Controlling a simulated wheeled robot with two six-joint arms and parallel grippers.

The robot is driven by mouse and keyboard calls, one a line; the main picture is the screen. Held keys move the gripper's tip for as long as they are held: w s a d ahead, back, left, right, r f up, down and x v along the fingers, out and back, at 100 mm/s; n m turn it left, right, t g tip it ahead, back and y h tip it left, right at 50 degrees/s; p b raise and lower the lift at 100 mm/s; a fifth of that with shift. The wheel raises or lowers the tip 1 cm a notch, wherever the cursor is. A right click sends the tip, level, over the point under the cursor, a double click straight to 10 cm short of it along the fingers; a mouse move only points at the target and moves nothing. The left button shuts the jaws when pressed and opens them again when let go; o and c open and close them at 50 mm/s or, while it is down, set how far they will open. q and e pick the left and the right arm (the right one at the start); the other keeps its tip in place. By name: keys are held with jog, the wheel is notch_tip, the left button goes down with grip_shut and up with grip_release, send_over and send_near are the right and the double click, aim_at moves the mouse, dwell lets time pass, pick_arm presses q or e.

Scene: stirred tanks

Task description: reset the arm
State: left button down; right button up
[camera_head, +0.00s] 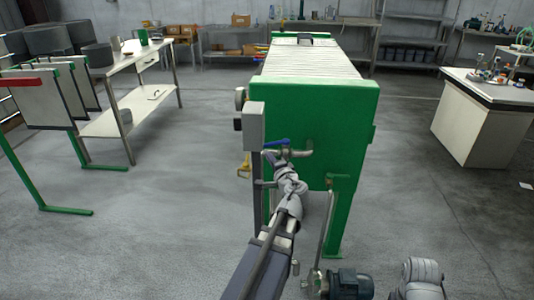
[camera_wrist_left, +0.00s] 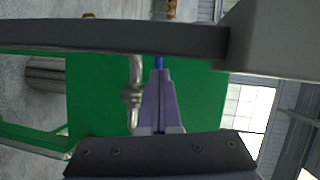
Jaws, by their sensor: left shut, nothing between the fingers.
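My left arm reaches up from the bottom middle of the head view. My left gripper (camera_head: 272,157) is at the front of a large green machine (camera_head: 325,130), close to a blue valve handle (camera_head: 276,143) on a metal pipe (camera_head: 302,149). In the left wrist view the gripper's fingers (camera_wrist_left: 159,78) are together with nothing between them. The blue handle (camera_wrist_left: 158,62) shows just beyond their tips; I cannot tell whether they touch. The pipe (camera_wrist_left: 134,90) runs beside the fingers. My right gripper is not in view.
A grey box (camera_head: 254,126) on a dark post stands just left of the gripper; the post (camera_wrist_left: 110,38) crosses the wrist view. A motor (camera_head: 350,284) sits low in front. A white bench (camera_head: 110,123) stands left, a white cabinet (camera_head: 475,134) right.

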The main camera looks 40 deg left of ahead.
pick_arm(q)
jog(key=shift+s+d, duration=0.15)
jog(key=s+d+g+h+p, duration=0.3)
jog(key=s+d+p, duration=0.3)
jog(key=d, duration=0.7)
jog(key=s+d+n+g+h+p, duration=0.1)
jog(key=s+d+g+h+p, duration=0.2)
jog(key=d, duration=1.1)
jog(key=s+d+r+g+h+p, duration=0.1)
jog(key=s+d+g+h+p, duration=0.2)
jog(key=s+d+h+p, duration=0.3)
jog(key=s+d+p, duration=0.3)
jog(key=d+p, duration=0.1)
jog(key=d, duration=0.3)
jog(key=shift+s+d+n+g+p, duration=0.15)
jog(key=shift+s+n+g+p, duration=0.2)
jog(key=shift+n+g, duration=0.05)
